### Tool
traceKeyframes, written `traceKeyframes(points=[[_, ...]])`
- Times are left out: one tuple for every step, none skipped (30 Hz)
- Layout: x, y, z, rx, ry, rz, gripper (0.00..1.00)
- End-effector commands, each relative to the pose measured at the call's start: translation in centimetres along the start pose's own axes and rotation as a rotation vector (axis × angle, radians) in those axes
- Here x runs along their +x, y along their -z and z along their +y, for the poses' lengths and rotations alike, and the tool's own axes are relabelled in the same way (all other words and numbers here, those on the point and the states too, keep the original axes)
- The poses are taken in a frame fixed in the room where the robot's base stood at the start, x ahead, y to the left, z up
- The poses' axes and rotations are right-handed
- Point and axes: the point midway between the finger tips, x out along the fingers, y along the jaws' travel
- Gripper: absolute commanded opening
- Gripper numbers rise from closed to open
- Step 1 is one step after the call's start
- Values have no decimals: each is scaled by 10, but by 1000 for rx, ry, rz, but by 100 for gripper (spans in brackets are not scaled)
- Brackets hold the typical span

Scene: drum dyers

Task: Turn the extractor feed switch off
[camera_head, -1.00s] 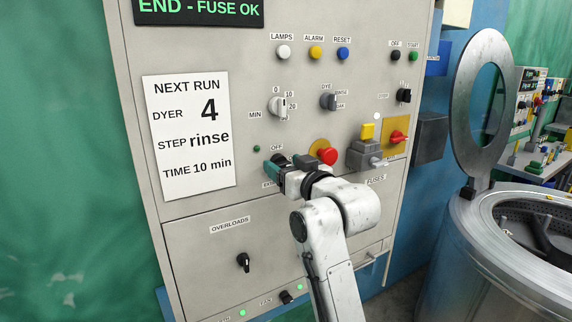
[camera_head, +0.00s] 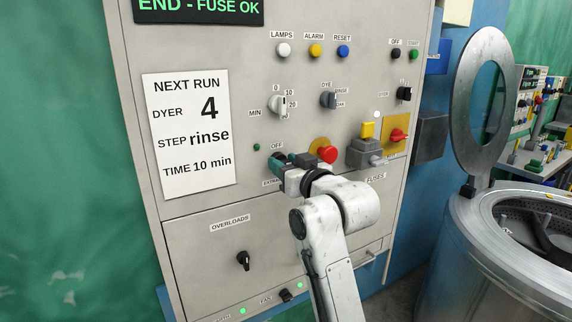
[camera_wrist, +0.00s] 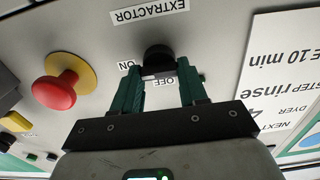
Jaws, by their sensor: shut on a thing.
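The extractor feed switch (camera_wrist: 159,57) is a round black knob on the grey panel, with the labels EXTRACTOR, ON and OFF around it, upside down in the wrist view. My gripper (camera_wrist: 161,76) has its two green fingers on either side of the knob and is shut on it. The OFF label shows between the fingers. In the head view my gripper (camera_head: 279,162) is at the panel below an OFF label and hides the switch. The knob's exact pointing cannot be told.
A red mushroom button (camera_head: 327,154) on a yellow plate is close to the right of my gripper. A grey isolator box with a yellow top (camera_head: 366,148) stands further right. A white NEXT RUN sheet (camera_head: 189,135) is at left. The OVERLOADS knob (camera_head: 243,260) is below.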

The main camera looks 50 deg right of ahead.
Motion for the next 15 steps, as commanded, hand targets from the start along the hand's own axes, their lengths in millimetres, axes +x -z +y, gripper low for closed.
traceKeyframes(points=[[0,0,0,-4,0,0,12],[0,0,0,-8,0,-1,12],[0,0,0,-15,0,-1,12],[0,0,0,-21,0,-1,12],[0,0,0,-30,0,-1,12],[0,0,0,-44,0,0,12],[0,0,0,-56,0,-1,12],[0,0,0,-70,0,0,12],[0,0,0,-92,0,0,12],[0,0,0,-110,-1,0,12],[0,0,0,-130,-1,0,12],[0,1,0,-159,-1,0,12],[0,1,0,-183,-1,0,12],[0,1,0,-207,-1,0,12],[0,1,-1,-241,-1,0,12]])
